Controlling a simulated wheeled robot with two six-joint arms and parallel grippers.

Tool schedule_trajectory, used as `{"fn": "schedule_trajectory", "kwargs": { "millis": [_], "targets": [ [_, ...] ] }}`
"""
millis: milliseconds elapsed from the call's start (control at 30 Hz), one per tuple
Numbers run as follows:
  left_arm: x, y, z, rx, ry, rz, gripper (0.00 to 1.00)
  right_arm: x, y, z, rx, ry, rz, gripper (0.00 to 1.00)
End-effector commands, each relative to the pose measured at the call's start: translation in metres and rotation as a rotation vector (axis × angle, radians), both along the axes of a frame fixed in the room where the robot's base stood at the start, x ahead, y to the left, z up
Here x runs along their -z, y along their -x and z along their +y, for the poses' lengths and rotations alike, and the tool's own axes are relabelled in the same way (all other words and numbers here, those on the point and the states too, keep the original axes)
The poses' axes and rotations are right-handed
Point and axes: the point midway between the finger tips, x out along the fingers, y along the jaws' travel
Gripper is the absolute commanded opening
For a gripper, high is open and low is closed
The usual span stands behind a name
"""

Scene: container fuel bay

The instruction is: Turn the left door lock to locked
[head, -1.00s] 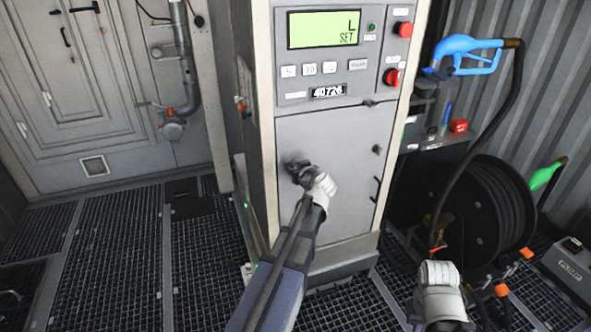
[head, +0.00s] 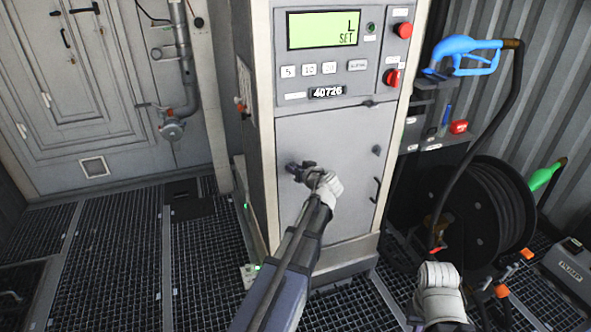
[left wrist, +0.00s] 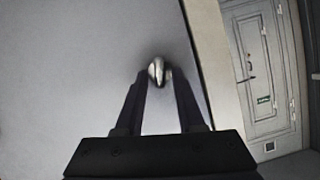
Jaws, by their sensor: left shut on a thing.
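The grey lower door (head: 345,150) of the fuel dispenser is closed. The left door lock shows as a small silvery knob (left wrist: 158,71) between my fingertips in the left wrist view. My left gripper (head: 296,170) is shut on this lock at the door's left side; the fingers hide the lock in the head view. It also shows in the left wrist view (left wrist: 160,84). Which way the lock points is not clear. A second, dark lock (head: 377,150) sits at the door's right side. My right gripper (head: 442,305) is low at the right, away from the door; its jaws are not clear.
A dark door handle (head: 375,189) is below the right lock. The panel above has a green display (head: 323,30) and a red rotary switch (head: 391,78). At the right are a blue nozzle (head: 465,52) and a hose reel (head: 485,215). Grating floor (head: 110,245) is open at the left.

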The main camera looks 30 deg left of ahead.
Motion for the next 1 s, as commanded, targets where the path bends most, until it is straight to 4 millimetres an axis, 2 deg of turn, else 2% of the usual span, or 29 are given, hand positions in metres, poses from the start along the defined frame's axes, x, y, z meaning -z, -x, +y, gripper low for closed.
{"fn": "schedule_trajectory", "kwargs": {
  "millis": [467, 1000],
  "targets": [
    [0.006, -0.004, -0.002, -0.004, -0.294, 0.347, 0.0, 0.022, 0.0, 0.0, 0.0, 0.0, 0.0, 0.0],
    [0.01, -0.006, -0.001, -0.009, -0.625, 0.734, 0.0, 0.06, 0.0, 0.0, 0.0, 0.0, 0.0, 0.0]
  ]
}}
